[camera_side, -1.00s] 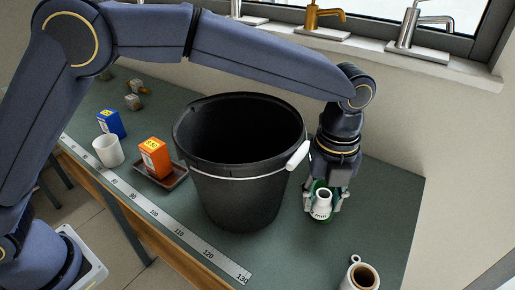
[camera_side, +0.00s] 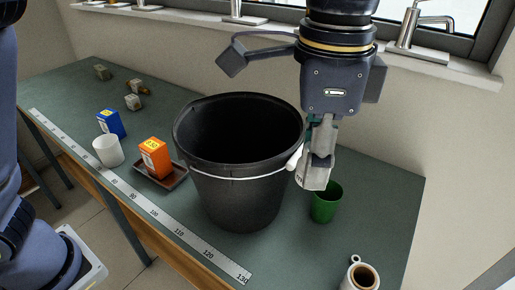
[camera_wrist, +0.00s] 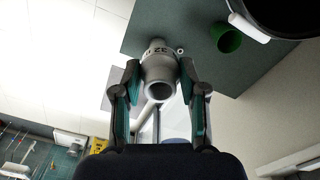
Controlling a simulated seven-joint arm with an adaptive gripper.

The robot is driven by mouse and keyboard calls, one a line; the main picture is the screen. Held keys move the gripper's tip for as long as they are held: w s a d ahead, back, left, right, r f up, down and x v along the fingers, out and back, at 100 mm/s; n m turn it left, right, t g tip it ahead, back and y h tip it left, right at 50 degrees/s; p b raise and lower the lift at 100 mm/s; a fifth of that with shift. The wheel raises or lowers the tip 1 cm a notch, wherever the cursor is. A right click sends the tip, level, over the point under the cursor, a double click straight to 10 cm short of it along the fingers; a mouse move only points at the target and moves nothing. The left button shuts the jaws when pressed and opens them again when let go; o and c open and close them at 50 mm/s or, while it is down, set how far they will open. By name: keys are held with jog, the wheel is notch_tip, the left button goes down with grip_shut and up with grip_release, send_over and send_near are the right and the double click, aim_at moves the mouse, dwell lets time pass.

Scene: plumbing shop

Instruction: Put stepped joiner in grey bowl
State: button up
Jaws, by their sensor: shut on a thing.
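The stepped joiner (camera_wrist: 159,68) is a pale grey-white pipe piece with a wide end, a narrower end and dark lettering. It sits between the two fingers of my gripper (camera_wrist: 163,88) in the wrist view, shut on it. In the side view my gripper (camera_side: 317,168) is raised just right of the black bucket, above the green cup (camera_side: 325,204). I cannot make out a grey bowl in either view.
The large black bucket (camera_side: 240,190) with a white handle grip stands close left of my gripper. A coffee mug (camera_side: 361,278) is at the front right. An orange box (camera_side: 154,157) on a brown tray, a white cup (camera_side: 108,150) and a blue box (camera_side: 111,123) stand left.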

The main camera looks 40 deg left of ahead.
jog(key=n, duration=0.4)
jog(key=shift+s+a, duration=0.3)
jog(key=shift+a, duration=0.05)
jog(key=w+a+r+n, duration=0.1)
jog(key=w+a+n, duration=1.55)
jog(key=a, duration=0.35)
jog(key=w+a+f+n, duration=0.3)
jog(key=a+f, duration=0.1)
jog(key=a, duration=0.5)
jog(key=w+a+f+n, duration=0.25)
jog(key=a+f, duration=0.25)
jog(key=a, duration=0.4)
jog(key=w+a+f, duration=0.1)
jog(key=a+f, duration=0.4)
jog(key=w+d+f+m, duration=0.4)
jog(key=w+f+m, duration=0.5)
jog(key=m, duration=0.4)
jog(key=shift+m, duration=0.3)
jog(key=f, duration=1)
jog(key=shift+w+a, duration=0.15)
jog(key=shift+w, duration=0.1)
